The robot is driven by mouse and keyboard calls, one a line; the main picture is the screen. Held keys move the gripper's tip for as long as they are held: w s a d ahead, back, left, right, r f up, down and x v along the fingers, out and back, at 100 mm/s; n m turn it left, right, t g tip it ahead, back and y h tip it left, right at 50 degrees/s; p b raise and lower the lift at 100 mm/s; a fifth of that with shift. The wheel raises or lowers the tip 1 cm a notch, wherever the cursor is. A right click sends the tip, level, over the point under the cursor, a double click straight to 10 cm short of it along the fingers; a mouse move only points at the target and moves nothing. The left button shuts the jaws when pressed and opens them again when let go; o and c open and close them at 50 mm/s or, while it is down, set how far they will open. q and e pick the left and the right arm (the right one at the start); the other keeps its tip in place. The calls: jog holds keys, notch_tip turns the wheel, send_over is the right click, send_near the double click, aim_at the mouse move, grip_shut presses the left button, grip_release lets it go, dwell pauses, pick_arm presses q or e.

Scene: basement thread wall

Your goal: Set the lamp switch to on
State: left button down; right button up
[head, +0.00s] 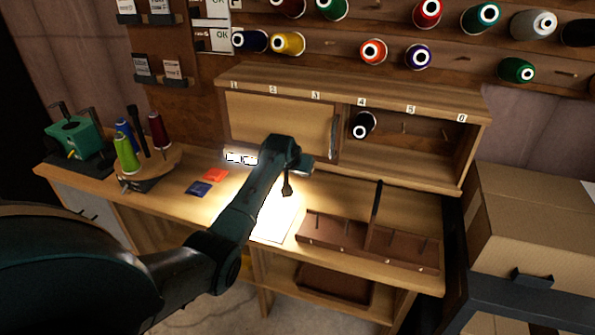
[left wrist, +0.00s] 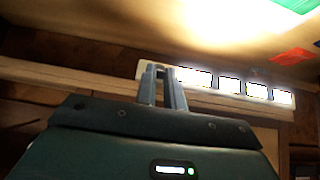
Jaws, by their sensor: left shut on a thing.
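The lamp (head: 241,158) is a long light bar under the front of the wall cabinet, and its visible segments glow white. In the left wrist view the lamp (left wrist: 229,86) runs across the picture with several lit segments. My left gripper (left wrist: 162,72) is at the unlit end of the bar, its two fingers close together. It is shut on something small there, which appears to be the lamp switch. The fingers hide most of the switch, so its position cannot be read. In the head view my arm covers the middle of the bar and the fingertips.
The workbench (head: 190,205) below is brightly lit. It holds a brown divided tray (head: 325,235), a blue card (head: 199,189), an orange card (head: 216,175) and a round spool stand (head: 165,165). The cabinet's sliding door (head: 275,128) is above. Cardboard boxes (head: 535,225) stand at right.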

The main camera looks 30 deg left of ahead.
pick_arm(q)
jog(key=c, duration=1.5)
grip_release()
jog(key=shift+r, duration=0.1)
jog(key=v, duration=1.3)
jog(key=shift+b, duration=0.3)
